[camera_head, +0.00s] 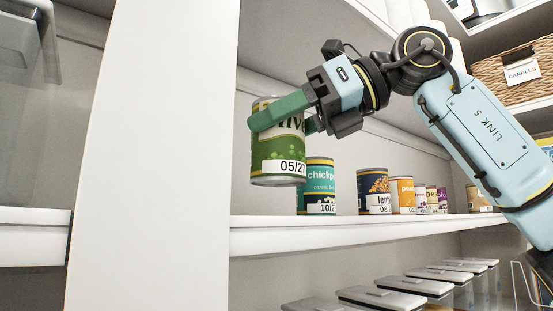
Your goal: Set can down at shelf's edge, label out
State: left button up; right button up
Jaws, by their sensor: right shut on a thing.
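A green can (275,158) with a white date strip reading "05/2…" is held in my right gripper (285,117). The gripper is shut around its upper part, and a green finger crosses the front and hides part of the name. The can is nearly upright, slightly tilted, with its label facing the camera. Its bottom is above the front edge of the white shelf (345,229), with a visible gap. It overlaps a teal chickpea can (320,180) behind it in the picture. My left gripper is not in view.
A lentil can (374,203), an orange can (402,195) and several smaller cans stand in a row to the right. A white upright panel (150,150) is left of the held can. Lidded containers (410,285) fill the level below. A wicker basket (515,75) sits upper right.

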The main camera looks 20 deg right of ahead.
aim_at(277, 184)
jog(key=shift+w+a+f, duration=0.1)
jog(key=shift+a+f, duration=0.05)
jog(key=shift+f, duration=0.8)
jog(key=shift+a+f, duration=0.15)
jog(key=shift+f, duration=0.8)
jog(key=shift+b, duration=0.3)
jog(key=shift+f, duration=0.15)
jog(key=o, duration=1.2)
jog(key=shift+d+r, duration=0.15)
jog(key=shift+r, duration=0.1)
jog(key=v, duration=1.1)
jog(key=shift+s+d+r, duration=0.1)
jog(key=shift+s+d, duration=0.1)
jog(key=shift+d, duration=0.1)
